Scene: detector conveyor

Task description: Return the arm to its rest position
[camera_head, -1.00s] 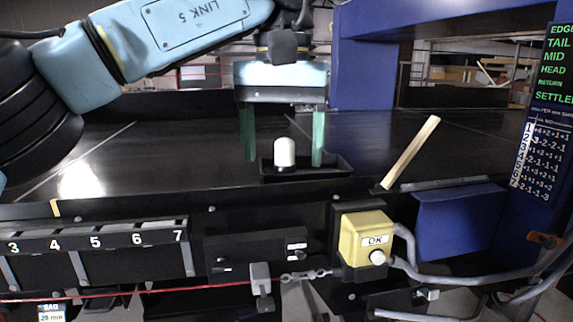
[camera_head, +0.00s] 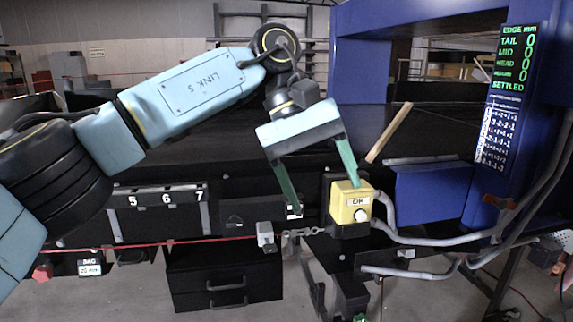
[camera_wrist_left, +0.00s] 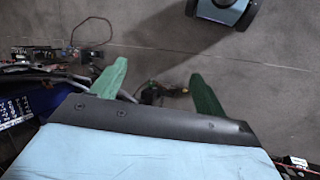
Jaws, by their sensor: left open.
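My left arm comes in from the left in the head view, and its light blue gripper (camera_head: 326,198) hangs in front of the conveyor's (camera_head: 385,117) front edge. Its two green fingers are spread apart with nothing between them. The right finger is close to the yellow OK button box (camera_head: 351,203); I cannot tell whether they touch. The small black tray and white cylinder are not visible now. My right gripper is not in view.
A wooden stick (camera_head: 390,132) leans at the conveyor edge. Grey pipes (camera_head: 420,234) run right of the button box below a blue panel (camera_head: 433,192). A red cord (camera_head: 205,240) crosses the front, above a black drawer unit (camera_head: 225,280). A display (camera_head: 513,60) stands right.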

